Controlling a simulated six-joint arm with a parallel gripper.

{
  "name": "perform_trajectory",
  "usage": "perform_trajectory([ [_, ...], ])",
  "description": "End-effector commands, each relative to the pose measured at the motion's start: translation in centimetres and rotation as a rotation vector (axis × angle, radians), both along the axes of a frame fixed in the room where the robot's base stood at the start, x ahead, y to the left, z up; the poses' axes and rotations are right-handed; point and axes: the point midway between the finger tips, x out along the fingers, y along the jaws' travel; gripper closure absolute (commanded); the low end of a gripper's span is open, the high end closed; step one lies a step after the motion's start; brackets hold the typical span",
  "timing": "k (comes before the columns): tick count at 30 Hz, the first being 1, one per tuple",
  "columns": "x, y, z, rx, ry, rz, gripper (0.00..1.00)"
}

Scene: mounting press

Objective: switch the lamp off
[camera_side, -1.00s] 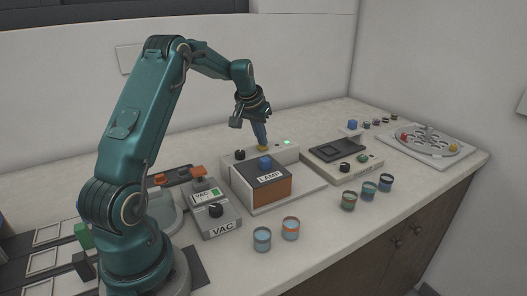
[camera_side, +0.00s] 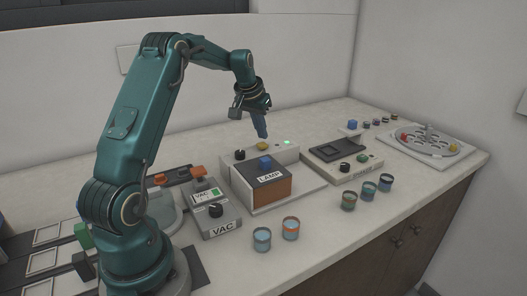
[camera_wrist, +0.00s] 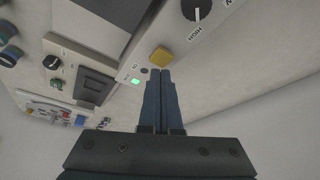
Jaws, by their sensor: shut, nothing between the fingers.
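The lamp unit (camera_side: 258,200) is a grey box with an orange front, labelled LAMP, with a blue button on its top. On the panel behind it are a black knob (camera_side: 239,155), a yellow button (camera_side: 263,147) and a lit green light (camera_side: 287,142). In the wrist view the yellow button (camera_wrist: 161,57) is just past my fingertips, with the green light (camera_wrist: 136,81) beside it and a black knob (camera_wrist: 196,9) marked HIGH. My gripper (camera_side: 262,135) is shut and empty, pointing down just above the yellow button, apart from it in the side view.
A VAC box (camera_side: 215,211) with a black knob stands left of the lamp unit. A unit with a dark recess (camera_side: 340,151) is to the right. Several small cups stand along the front, two near the lamp (camera_side: 291,228). A round tray (camera_side: 430,142) is at the far right.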

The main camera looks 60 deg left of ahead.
Motion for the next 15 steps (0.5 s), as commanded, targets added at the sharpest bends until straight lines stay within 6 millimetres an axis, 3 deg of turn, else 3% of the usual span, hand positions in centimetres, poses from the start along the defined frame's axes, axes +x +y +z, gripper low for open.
perform_trajectory([
  [15,0.0,0.0,4.5,0.002,-0.002,0.0,1.0],
])
